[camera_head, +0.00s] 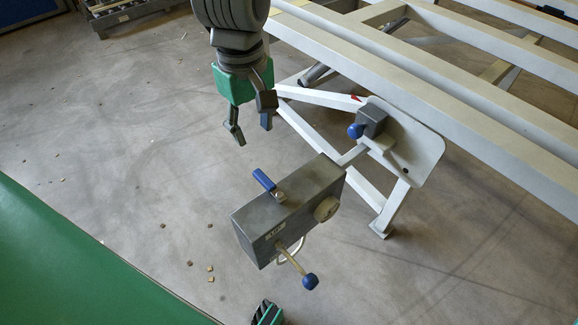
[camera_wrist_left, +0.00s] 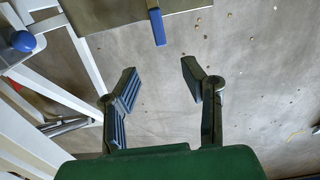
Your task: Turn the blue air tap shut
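The blue air tap (camera_head: 264,180) is a short blue lever on a metal fitting on top of a grey box (camera_head: 270,222). In the left wrist view the blue lever (camera_wrist_left: 157,27) shows at the top, beyond the fingertips. My left gripper (camera_head: 252,128) is open and empty, above and to the left of the tap in the head view, apart from it. Its two fingers (camera_wrist_left: 158,85) stand wide apart in the wrist view. A small dark and green part of my right gripper (camera_head: 268,313) shows at the bottom edge; the rest is out of frame.
Another blue knob (camera_head: 356,131) sits by the white frame (camera_head: 430,70). A green surface (camera_head: 70,270) fills the lower left. Small chips litter the open floor.

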